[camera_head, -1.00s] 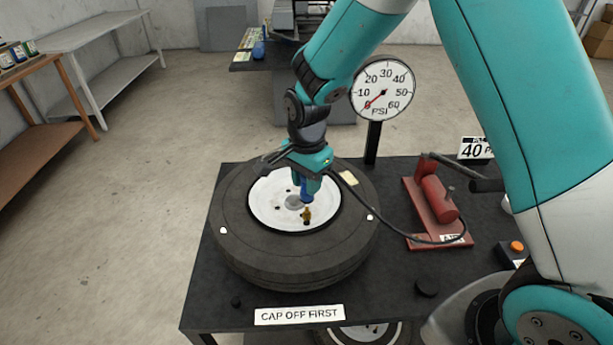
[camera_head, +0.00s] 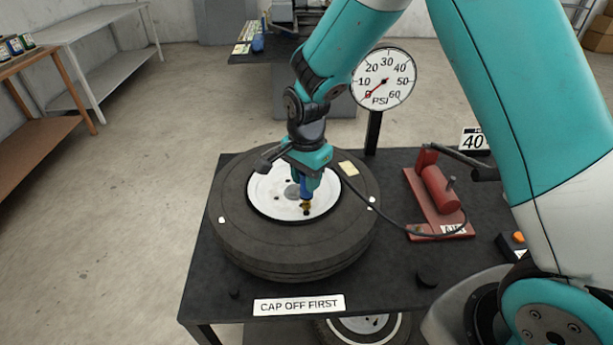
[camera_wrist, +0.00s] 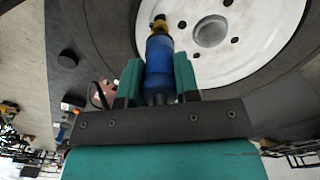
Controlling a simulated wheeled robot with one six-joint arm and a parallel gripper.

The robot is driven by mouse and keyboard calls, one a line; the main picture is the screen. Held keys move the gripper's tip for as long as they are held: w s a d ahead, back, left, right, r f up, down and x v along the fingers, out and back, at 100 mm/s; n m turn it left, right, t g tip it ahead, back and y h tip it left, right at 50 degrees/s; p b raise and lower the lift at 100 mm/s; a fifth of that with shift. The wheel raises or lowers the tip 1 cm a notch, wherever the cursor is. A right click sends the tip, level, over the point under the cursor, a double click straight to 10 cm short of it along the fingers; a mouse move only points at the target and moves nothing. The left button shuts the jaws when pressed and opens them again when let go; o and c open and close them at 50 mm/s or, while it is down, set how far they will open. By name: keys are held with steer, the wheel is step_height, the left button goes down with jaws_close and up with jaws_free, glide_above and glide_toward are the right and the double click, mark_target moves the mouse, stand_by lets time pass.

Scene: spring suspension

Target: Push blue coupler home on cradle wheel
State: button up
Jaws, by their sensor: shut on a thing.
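My gripper (camera_wrist: 158,85) is shut on the blue coupler (camera_wrist: 159,57), which shows between the two teal fingers in the wrist view. In the head view the coupler (camera_head: 306,187) points down over the white wheel hub (camera_head: 270,196). The brass valve stem (camera_head: 306,208) stands on the hub directly below the coupler. In the wrist view the coupler's end meets the brass stem (camera_wrist: 159,26); I cannot tell how far it is seated. The wheel's black tyre (camera_head: 290,247) lies flat on the dark table.
A dark hose runs from near my gripper to the red pump (camera_head: 441,192) at right. A round PSI gauge (camera_head: 384,79) stands behind the wheel, its needle near zero. A "CAP OFF FIRST" sign (camera_head: 299,304) is at the front edge. A small black cap-like piece (camera_head: 428,276) lies front right.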

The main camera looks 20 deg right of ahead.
steer(key=shift+f+b, duration=0.6)
steer(key=shift+f, duration=0.4)
steer(key=o, duration=1)
steer(key=shift+o, duration=0.2)
steer(key=shift+r, duration=0.1)
step_height(320, 180, up, 7)
steer(key=p, duration=0.5)
steer(key=shift+p, duration=0.35)
steer(key=s+a+r+n+y+b, duration=0.2)
steer(key=s+r+n+b, duration=0.2)
steer(key=s+n, duration=0.6)
steer(key=s+a+r+n+y+b, duration=0.2)
steer(key=s+r+n+b, duration=0.2)
steer(key=s+n, duration=0.5)
steer(key=s+r, duration=0.1)
steer(key=s, duration=0.4)
steer(key=shift+s+a+r+n, duration=0.3)
steer(key=shift+s+r+n, duration=0.1)
